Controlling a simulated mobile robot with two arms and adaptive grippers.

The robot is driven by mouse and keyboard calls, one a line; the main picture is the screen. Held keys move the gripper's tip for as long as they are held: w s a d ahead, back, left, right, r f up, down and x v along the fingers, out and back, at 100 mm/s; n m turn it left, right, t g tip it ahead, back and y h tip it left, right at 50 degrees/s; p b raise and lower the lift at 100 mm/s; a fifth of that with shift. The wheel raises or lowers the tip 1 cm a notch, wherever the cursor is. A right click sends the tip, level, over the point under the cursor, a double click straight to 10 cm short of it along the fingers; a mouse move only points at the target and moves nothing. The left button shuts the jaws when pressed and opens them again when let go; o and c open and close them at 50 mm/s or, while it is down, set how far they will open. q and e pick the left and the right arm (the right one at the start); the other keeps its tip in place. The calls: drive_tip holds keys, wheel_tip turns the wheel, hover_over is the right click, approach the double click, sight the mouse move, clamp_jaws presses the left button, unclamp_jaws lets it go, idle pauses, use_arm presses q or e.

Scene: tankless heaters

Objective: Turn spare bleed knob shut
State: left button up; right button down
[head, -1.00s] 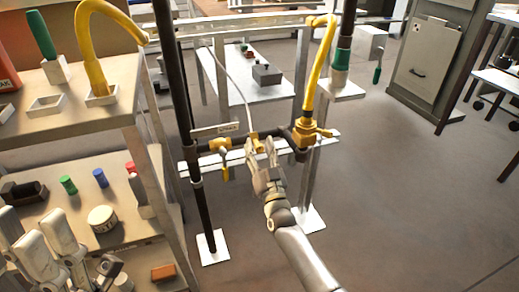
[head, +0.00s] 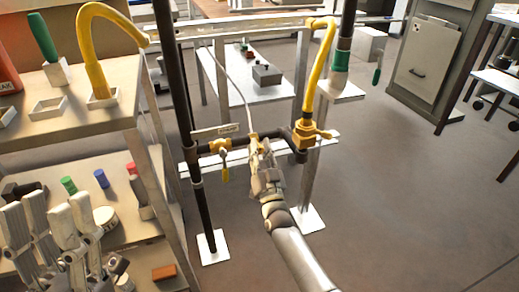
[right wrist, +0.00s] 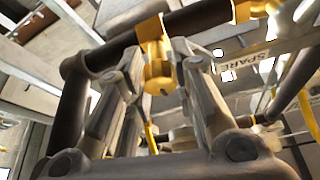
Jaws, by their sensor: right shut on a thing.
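The yellow bleed knob (right wrist: 158,76) hangs from a yellow collar on the dark pipe. In the right wrist view it sits between the two fingers of my right gripper (right wrist: 155,85), which is shut on it. In the head view my right gripper (head: 260,150) is at the middle of the pipe, below a yellow fitting (head: 253,136), and hides most of the knob. A tilted plate reading SPARE (right wrist: 265,66) is beside the pipe in the right wrist view. My left gripper (head: 48,207) is open and empty at the lower left, in front of the shelf.
A yellow valve (head: 224,172) hangs left of my right gripper. A yellow hose (head: 318,75) rises from a brass fitting (head: 305,130) on the right. A shelf unit (head: 130,232) with bottles and small parts stands at left.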

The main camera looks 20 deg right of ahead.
drive_tip(key=c, duration=1.2)
unclamp_jaws()
drive_tip(key=v, duration=1.2)
